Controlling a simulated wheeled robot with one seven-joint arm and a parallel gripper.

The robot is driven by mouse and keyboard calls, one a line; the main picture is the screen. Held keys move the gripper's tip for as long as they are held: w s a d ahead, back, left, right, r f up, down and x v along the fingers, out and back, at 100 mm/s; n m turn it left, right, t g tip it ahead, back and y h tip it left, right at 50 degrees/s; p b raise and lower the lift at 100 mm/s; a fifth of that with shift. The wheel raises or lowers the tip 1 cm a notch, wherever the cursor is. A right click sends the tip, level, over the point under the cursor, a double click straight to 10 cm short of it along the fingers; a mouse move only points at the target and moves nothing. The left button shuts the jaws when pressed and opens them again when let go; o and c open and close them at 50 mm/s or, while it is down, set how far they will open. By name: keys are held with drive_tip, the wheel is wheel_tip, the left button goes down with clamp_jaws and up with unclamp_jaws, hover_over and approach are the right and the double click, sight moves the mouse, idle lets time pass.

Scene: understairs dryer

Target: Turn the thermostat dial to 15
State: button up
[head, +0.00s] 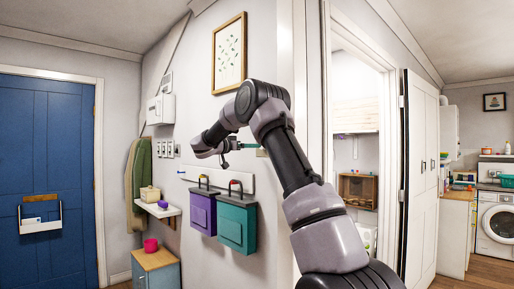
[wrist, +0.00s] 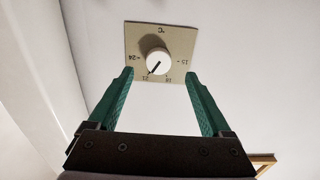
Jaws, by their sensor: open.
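The thermostat in the wrist view is a beige square plate (wrist: 177,40) on a pale wall, with a round white dial (wrist: 160,60) at its middle. The plate appears upside down, with 24 at the left, 21 and 18 along the bottom and 15 at the right. The dial's dark mark points down-left, at about 21. My gripper (wrist: 159,75) is open, its green fingers spread to either side below the dial, with nothing between them. I cannot see the fingers touching the dial. In the head view my gripper (head: 240,146) is at the wall, and the thermostat is not clearly seen.
Below my arm a purple box (head: 202,212) and a green box (head: 237,224) hang on the wall. A framed picture (head: 229,54) hangs above. A small shelf (head: 158,209) and coats (head: 138,185) are further left. A doorway opens to the right.

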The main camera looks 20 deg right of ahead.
drive_tip(key=x, duration=0.5)
drive_tip(key=shift+d, duration=0.35)
clamp_jaws()
drive_tip(key=n, duration=2.3)
drive_tip(key=shift+r+n, duration=0.15)
drive_tip(key=shift+n, duration=0.25)
